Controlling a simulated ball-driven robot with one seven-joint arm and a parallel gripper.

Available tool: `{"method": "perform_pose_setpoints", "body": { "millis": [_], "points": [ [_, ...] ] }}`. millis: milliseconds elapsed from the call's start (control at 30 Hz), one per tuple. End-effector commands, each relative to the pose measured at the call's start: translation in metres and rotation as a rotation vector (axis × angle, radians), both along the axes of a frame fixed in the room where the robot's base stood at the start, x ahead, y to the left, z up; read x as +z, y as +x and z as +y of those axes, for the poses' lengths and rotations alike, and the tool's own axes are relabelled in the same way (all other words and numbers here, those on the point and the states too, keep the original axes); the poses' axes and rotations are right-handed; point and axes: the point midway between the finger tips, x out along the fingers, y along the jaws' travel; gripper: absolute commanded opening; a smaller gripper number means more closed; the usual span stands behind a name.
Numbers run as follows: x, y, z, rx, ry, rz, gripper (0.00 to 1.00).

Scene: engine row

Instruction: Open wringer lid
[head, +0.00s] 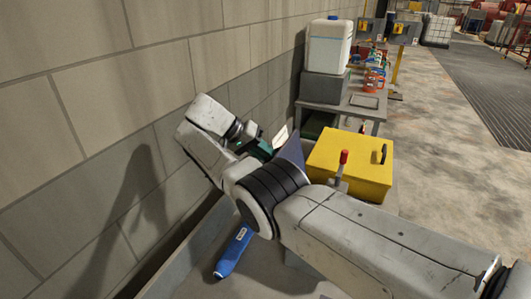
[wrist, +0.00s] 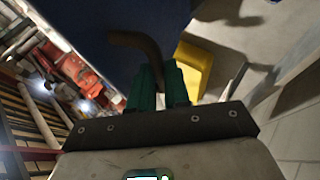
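A dark blue panel with a curved dark handle (wrist: 135,41), which looks like the wringer lid (wrist: 105,15), fills the top of the wrist view. In the head view the lid (head: 292,151) shows as a tilted blue-grey plate behind my arm, apparently raised. My gripper (wrist: 160,78) has green fingers close together, with the handle's end running between them; it appears shut on the handle. My gripper (head: 262,148) is partly hidden in the head view. The wringer body below the lid is mostly hidden by my arm.
A yellow box (head: 340,170) with a black handle stands just right of the lid, a red-tipped lever (head: 343,157) before it. A blue item (head: 233,252) lies below my arm. The block wall (head: 80,100) is close on the left. A table with a white jug (head: 328,46) stands behind.

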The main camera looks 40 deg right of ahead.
Motion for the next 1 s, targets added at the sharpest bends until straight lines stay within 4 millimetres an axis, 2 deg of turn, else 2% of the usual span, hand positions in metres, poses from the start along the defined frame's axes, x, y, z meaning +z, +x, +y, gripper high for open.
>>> {"method": "perform_pose_setpoints", "body": {
  "millis": [33, 267, 567, 767, 1000],
  "points": [
    [-0.013, -0.004, 0.001, -0.001, 0.019, 0.014, 0.19],
    [-0.01, -0.003, 0.001, 0.001, 0.013, 0.01, 0.4],
    [-0.003, -0.001, 0.001, 0.002, 0.009, 0.005, 0.4],
    [0.025, -0.002, 0.001, 0.001, 0.012, 0.005, 0.4],
    [0.04, -0.012, 0.007, 0.007, 0.015, 0.004, 0.4]
  ]
}}
